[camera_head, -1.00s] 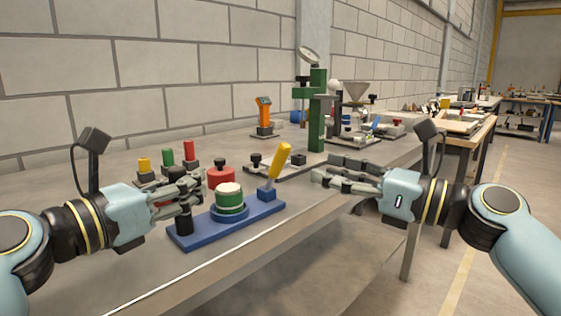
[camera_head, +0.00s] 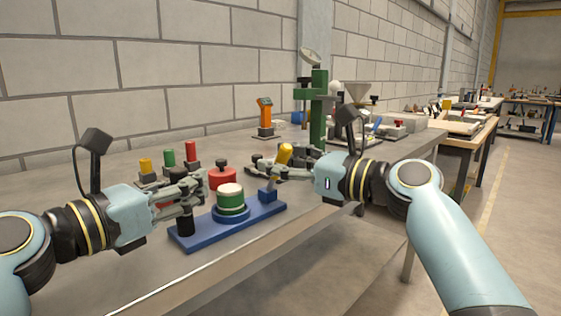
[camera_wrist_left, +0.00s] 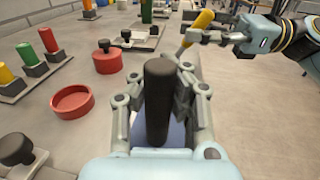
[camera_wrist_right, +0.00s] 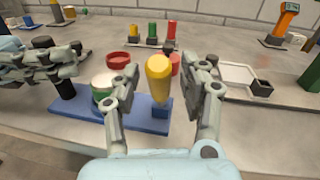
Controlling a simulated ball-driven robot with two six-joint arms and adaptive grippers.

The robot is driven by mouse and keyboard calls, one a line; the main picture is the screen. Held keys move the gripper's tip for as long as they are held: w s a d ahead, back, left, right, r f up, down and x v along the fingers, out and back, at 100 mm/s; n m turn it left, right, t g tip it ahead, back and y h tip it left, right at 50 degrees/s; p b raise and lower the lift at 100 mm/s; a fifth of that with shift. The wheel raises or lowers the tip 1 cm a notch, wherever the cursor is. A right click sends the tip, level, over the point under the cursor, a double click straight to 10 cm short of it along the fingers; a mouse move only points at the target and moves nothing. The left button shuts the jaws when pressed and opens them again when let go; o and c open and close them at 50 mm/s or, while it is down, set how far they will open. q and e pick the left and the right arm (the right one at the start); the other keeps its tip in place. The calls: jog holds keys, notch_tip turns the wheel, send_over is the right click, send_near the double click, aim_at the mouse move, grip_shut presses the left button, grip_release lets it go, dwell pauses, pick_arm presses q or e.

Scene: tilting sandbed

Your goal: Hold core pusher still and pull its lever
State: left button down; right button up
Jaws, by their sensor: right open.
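The core pusher has a blue base (camera_head: 262,211), a black post (camera_head: 184,222) at its left end, a green-and-white cylinder (camera_head: 230,199) in a blue ring, and a yellow-handled lever (camera_head: 285,153) at its right end. My left gripper (camera_head: 195,192) is shut around the black post; the left wrist view shows the post (camera_wrist_left: 158,95) upright between the fingers. My right gripper (camera_head: 268,168) is open, with its fingers on both sides of the yellow handle (camera_wrist_right: 159,80). In the right wrist view, gaps show between handle and fingers. The lever leans to the right.
A red round part (camera_head: 222,179) stands behind the base. Yellow, green and red posts (camera_head: 168,158) stand behind my left gripper. A green stand (camera_head: 318,110) and an orange device (camera_head: 265,115) are further back. The table's front edge is clear.

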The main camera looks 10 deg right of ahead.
jog(key=shift+a, duration=0.1)
grip_shut()
dwell(0.5)
